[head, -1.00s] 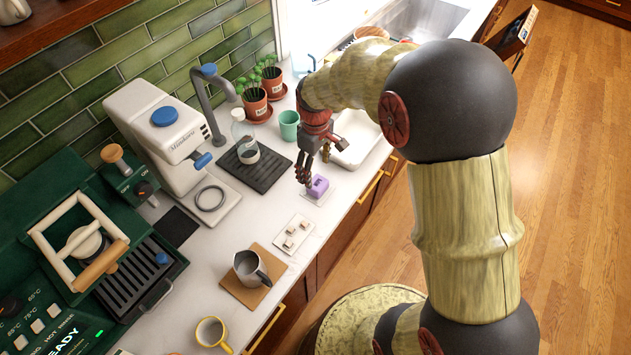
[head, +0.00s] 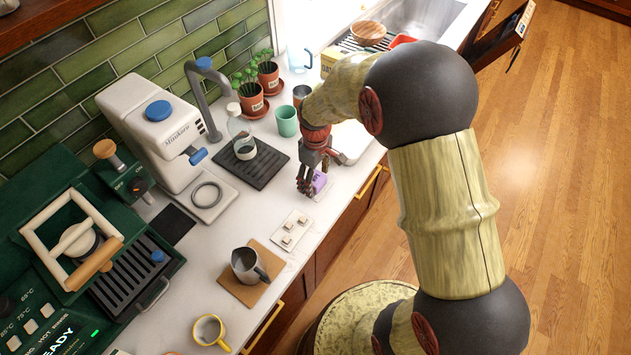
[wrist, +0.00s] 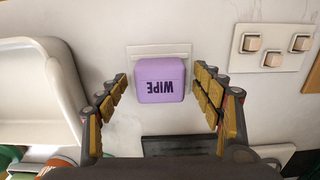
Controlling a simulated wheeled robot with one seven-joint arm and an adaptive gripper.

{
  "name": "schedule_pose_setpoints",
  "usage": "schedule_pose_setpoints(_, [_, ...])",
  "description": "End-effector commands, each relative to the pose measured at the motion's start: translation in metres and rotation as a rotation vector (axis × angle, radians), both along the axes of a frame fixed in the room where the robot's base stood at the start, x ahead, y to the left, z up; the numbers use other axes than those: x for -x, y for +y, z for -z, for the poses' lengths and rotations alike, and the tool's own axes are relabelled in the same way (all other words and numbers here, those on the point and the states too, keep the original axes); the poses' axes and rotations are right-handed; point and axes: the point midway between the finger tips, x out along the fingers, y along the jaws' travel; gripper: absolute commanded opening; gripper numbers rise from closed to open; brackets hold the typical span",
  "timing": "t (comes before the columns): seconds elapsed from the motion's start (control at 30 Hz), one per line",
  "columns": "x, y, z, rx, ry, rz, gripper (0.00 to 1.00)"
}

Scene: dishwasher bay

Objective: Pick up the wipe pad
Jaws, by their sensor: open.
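The wipe pad is a small purple block (wrist: 160,82) with the word WIPE on it. It sits on a pale square plate (wrist: 178,49) on the white counter. In the head view the purple block (head: 319,182) is partly hidden behind my gripper (head: 312,186). In the wrist view my gripper (wrist: 162,88) is open, with one finger on each side of the block. A gap shows between the block and each finger. I cannot tell how far the fingertips are above the counter.
A white switch plate (head: 291,230) lies close to the block. A white tray (wrist: 35,95) is on its other side. A dark drip mat (head: 251,165), a green cup (head: 286,121) and a steel jug (head: 246,265) stand on the counter nearby.

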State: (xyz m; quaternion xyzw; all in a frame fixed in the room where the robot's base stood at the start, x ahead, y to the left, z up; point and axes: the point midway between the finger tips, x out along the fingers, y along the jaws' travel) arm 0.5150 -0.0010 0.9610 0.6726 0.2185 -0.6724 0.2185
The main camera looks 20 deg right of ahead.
Motion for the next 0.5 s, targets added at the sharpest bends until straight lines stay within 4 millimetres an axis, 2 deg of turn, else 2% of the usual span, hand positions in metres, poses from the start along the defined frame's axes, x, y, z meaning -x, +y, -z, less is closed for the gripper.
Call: schedule_pose_setpoints(0.5, [0.0001, 0.0001, -0.0003, 0.0, 0.0, 0.0, 0.38])
